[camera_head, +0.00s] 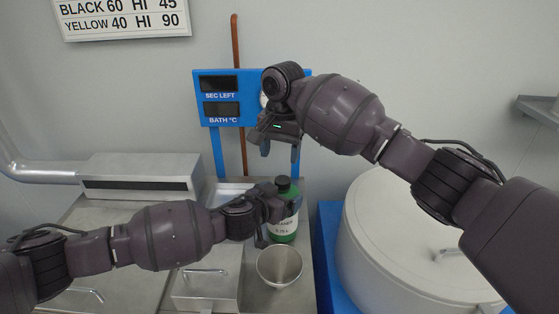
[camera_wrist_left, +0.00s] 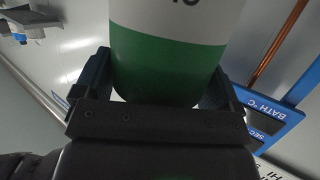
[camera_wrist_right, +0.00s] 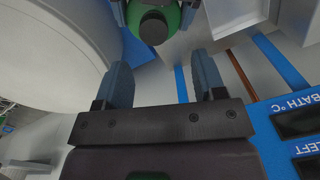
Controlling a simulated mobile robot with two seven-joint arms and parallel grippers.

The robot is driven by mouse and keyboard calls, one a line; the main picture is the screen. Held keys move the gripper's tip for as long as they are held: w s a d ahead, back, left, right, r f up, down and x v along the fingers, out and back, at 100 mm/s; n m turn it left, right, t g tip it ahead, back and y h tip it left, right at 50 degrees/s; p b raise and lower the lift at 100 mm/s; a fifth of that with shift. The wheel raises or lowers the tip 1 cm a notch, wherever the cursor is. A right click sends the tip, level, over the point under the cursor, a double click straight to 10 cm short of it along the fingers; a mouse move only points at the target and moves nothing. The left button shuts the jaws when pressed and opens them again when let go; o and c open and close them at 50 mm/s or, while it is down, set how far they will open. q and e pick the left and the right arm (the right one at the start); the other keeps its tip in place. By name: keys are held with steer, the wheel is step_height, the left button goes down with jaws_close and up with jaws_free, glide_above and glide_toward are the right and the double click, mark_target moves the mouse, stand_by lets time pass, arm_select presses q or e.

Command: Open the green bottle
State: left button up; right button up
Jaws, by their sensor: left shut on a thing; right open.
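The green bottle (camera_head: 285,228) stands upright on the metal counter behind a metal cup, with a white label and a black cap (camera_head: 283,184). My left gripper (camera_head: 280,218) is shut on the bottle's body; in the left wrist view the green and white bottle (camera_wrist_left: 168,65) fills the space between the fingers (camera_wrist_left: 160,85). My right gripper (camera_head: 279,145) is open and empty, above the cap and apart from it. In the right wrist view the black cap (camera_wrist_right: 154,27) lies beyond the open fingertips (camera_wrist_right: 163,75), near the top edge.
A metal cup (camera_head: 280,266) stands in front of the bottle. A large white lidded vessel (camera_head: 400,240) is at the right. A blue display panel (camera_head: 222,98) stands behind.

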mark_target(283, 180)
steer(key=shift+d+m, duration=0.25)
steer(key=shift+m, duration=0.05)
steer(key=shift+f, duration=4)
steer(key=c, duration=1)
steer(key=shift+o, duration=0.2)
steer(key=shift+n, duration=1.6)
steer(key=o, duration=1)
